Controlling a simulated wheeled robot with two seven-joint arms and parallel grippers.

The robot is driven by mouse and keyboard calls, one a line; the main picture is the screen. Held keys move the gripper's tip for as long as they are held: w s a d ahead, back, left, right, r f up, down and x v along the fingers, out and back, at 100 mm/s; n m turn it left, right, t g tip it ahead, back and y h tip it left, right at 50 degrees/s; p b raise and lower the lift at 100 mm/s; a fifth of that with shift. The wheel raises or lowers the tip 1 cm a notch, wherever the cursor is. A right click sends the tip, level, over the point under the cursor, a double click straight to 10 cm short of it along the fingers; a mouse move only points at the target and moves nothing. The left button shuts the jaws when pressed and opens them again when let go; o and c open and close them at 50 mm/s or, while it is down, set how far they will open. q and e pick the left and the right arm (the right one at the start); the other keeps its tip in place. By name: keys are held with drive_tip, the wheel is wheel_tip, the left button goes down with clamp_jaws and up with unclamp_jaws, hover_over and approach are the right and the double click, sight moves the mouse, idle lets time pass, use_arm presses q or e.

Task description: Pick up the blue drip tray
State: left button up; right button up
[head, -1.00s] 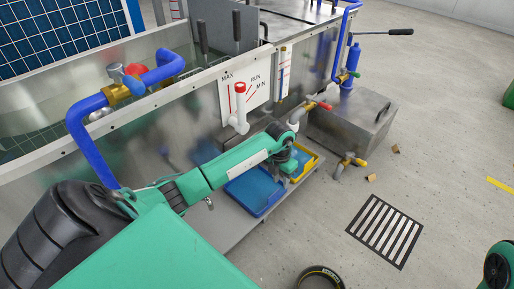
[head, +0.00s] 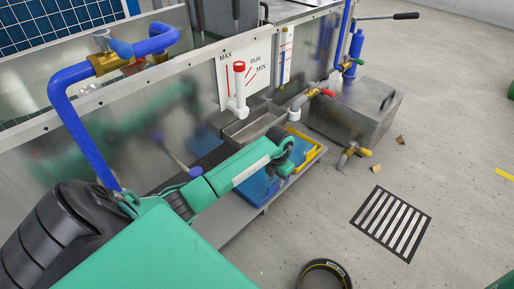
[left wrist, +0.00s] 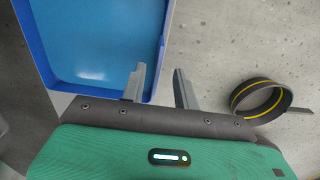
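The blue drip tray (head: 256,190) lies on a low grey shelf at the foot of the metal tank, partly hidden behind my left arm in the head view. My left gripper (head: 279,178) points down over the tray's right part. In the left wrist view the blue tray (left wrist: 95,45) fills the upper left, empty where it shows. My left gripper (left wrist: 160,70) is open there, with the tray's side rim appearing between its two fingers. I cannot tell whether the fingers touch the rim. My right gripper is not in view.
Above are a metal trough (head: 252,124), a red-capped white pipe (head: 238,90) and a red-handled tap (head: 322,93). A metal box (head: 358,112) stands right. A black-yellow ring (head: 325,274) lies on open floor.

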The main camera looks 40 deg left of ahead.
sight(275, 182)
use_arm(q)
wheel_tip(275, 182, down, 4)
drive_tip(key=b, duration=0.2)
drive_tip(key=shift+a+r+b, duration=0.15)
drive_tip(key=shift+b, duration=0.15)
drive_tip(key=shift+f+b, duration=0.35)
drive_tip(key=shift+f, duration=0.05)
clamp_jaws()
